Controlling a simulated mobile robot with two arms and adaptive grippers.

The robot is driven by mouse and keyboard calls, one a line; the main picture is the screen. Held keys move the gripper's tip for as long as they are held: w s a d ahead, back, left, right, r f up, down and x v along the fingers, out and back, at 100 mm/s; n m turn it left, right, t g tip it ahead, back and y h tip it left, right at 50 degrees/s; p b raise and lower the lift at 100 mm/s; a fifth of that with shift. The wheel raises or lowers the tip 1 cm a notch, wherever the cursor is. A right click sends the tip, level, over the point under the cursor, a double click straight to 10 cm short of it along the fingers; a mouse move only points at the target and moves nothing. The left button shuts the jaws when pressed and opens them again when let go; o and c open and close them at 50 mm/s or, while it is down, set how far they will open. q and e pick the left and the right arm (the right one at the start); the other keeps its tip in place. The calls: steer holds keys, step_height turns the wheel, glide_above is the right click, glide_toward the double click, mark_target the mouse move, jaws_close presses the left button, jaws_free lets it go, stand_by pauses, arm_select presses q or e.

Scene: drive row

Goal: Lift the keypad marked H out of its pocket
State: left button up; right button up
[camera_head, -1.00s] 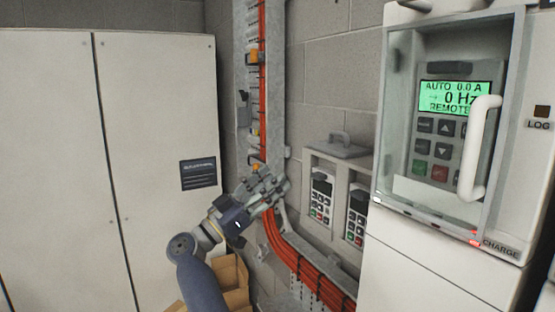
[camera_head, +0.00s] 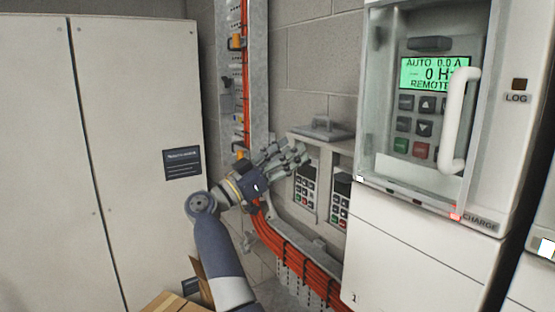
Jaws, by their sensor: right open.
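Two grey keypads with dark displays and small coloured keys sit in pockets of a pale wall holder (camera_head: 325,161). One is the left keypad (camera_head: 305,192), the other the right keypad (camera_head: 340,206). I cannot read an H on either, so I cannot tell which is marked. My right gripper (camera_head: 286,156) is open and empty. Its fingers point right, beside the upper left of the holder, and appear to overlap the top of the left keypad's pocket in the picture. Whether they touch anything cannot be told. My left gripper is out of view.
A drive cabinet with a glazed door and white handle (camera_head: 459,120) stands close right. A cardboard box (camera_head: 172,302) lies below; a tall white cabinet (camera_head: 130,120) stands left.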

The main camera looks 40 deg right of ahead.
steer(key=d+f+b, duration=0.1)
steer(key=f, duration=0.1)
steer(key=d+f+b, duration=0.1)
steer(key=shift+s+d+f+b, duration=0.15)
steer(key=shift+d+f+b, duration=0.05)
steer(key=shift+f+b, duration=0.15)
stand_by(0.3)
steer(key=c, duration=0.9)
steer(key=shift+r, duration=0.25)
steer(key=shift+r+p, duration=1.3)
steer(key=shift+p, duration=0.05)
